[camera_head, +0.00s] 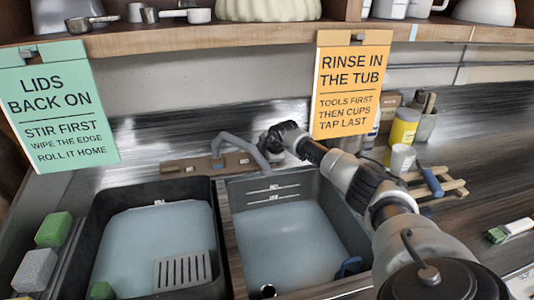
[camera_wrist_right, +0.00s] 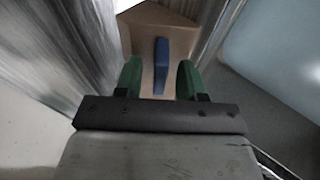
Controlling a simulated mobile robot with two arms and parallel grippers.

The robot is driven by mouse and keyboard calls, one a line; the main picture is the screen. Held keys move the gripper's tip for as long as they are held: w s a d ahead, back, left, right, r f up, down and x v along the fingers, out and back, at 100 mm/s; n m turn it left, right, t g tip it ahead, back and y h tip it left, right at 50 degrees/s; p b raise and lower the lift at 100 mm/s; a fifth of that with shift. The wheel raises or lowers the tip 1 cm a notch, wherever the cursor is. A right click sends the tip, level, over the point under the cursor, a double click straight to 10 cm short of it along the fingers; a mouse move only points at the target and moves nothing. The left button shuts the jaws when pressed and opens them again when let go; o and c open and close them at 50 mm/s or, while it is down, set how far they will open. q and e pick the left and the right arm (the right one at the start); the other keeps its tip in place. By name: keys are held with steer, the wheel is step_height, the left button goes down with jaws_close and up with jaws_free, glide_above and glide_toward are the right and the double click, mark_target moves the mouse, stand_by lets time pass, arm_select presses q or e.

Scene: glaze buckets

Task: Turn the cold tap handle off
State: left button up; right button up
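In the right wrist view a blue bar-shaped handle (camera_wrist_right: 161,60) stands out against a brown wooden board (camera_wrist_right: 150,24). My right gripper (camera_wrist_right: 159,72) is open, with its two green fingers apart on either side of the blue handle; contact cannot be told. In the head view the grey tap spout (camera_head: 240,145) rises from the wooden board (camera_head: 190,164) behind the tubs. My right arm reaches across to the board's right end, where its gripper (camera_head: 271,142) hides what is behind it. My left gripper is not in view.
Two water-filled tubs, the left (camera_head: 95,225) and the right (camera_head: 240,185), stand in front of the tap. A shelf (camera_head: 190,38) runs above, with an orange sign (camera_head: 351,85) hanging close to my right arm. A yellow jar (camera_head: 403,127) and wooden rack (camera_head: 455,188) stand to the right.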

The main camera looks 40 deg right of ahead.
steer(key=v, duration=0.7)
steer(key=shift+b, duration=0.4)
steer(key=shift+d, duration=0.1)
